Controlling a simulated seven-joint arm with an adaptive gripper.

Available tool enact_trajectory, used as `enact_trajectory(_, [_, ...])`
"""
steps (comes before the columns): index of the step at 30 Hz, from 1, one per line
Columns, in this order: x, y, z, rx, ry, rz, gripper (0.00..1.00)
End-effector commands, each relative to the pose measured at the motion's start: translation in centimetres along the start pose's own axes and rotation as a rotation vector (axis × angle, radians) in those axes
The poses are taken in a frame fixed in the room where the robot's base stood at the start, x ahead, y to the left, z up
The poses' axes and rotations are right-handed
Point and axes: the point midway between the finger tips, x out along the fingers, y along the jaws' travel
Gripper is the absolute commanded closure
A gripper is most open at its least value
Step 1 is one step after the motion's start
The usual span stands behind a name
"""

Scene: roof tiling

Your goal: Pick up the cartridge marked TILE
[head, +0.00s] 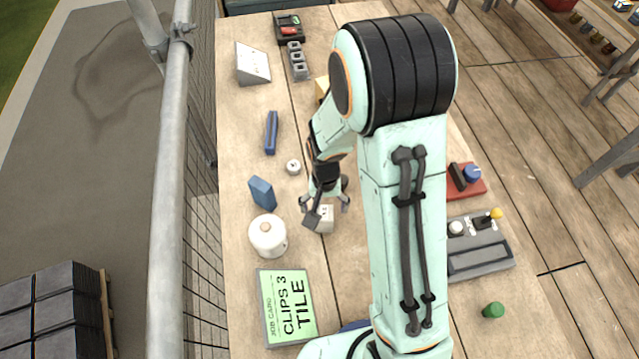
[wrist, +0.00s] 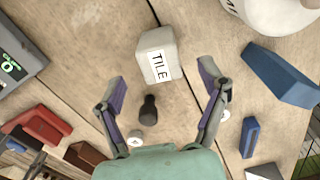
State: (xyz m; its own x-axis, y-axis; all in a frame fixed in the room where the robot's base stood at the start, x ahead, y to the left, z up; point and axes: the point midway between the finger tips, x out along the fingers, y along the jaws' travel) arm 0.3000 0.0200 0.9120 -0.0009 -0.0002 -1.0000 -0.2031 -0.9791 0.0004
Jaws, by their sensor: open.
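The cartridge marked TILE (wrist: 158,42) is a pale block with a white label in the upper middle of the wrist view. It stands on the wooden table and also shows in the head view (head: 326,219), partly hidden by my gripper. My gripper (wrist: 160,82) is open, with its two fingers spread to the near left and near right of the cartridge. In the head view my gripper (head: 325,200) is low over the table at the cartridge. The cartridge appears just beyond the fingertips, and I cannot see contact.
A white round jar (head: 268,238) and a blue block (head: 262,192) stand left of the cartridge. A green job card (head: 287,306) reads CLIPS 3 TILE. A grey control box (head: 478,258) is at right. A small dark object (wrist: 148,110) shows between my fingers.

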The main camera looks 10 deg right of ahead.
Motion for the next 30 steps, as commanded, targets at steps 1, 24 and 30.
enact_trajectory(1, [0.8,0.0,0.1,-0.001,-0.004,0.001,0.26])
enact_trajectory(24, [5.7,0.0,0.0,0.0,0.001,0.0,0.67])
enact_trajectory(30, [5.7,0.0,0.0,0.0,0.001,0.0,0.94])
